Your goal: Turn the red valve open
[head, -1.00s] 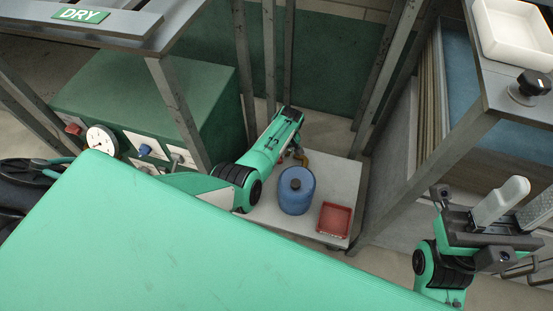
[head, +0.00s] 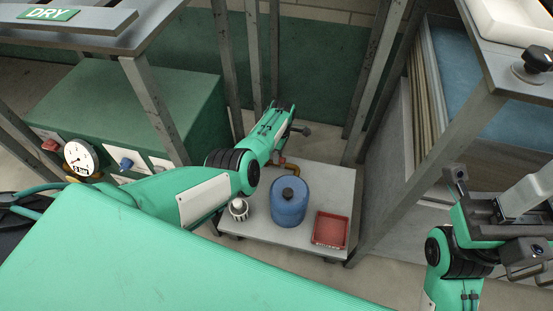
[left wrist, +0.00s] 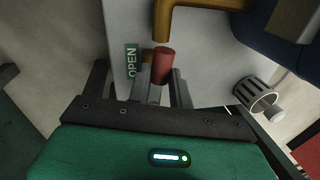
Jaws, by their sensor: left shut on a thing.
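The red valve handle (left wrist: 163,66) stands between the two fingers of my left gripper (left wrist: 163,88) in the left wrist view. The gripper is shut on it. A green OPEN label (left wrist: 131,60) is just left of the handle, and a brass pipe (left wrist: 185,15) bends above it. In the head view my left gripper hides most of the valve; a bit of red and the brass pipe (head: 293,167) show below it. My right gripper (head: 528,200) is at the right edge, partly cut off and away from the valve. Its opening is unclear.
A blue canister (head: 289,205), a red tray (head: 331,230) and a small white slotted container (head: 239,209) stand on the low grey shelf (head: 265,239). Metal posts rise behind and beside it. A green box with a gauge (head: 81,157) is at left.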

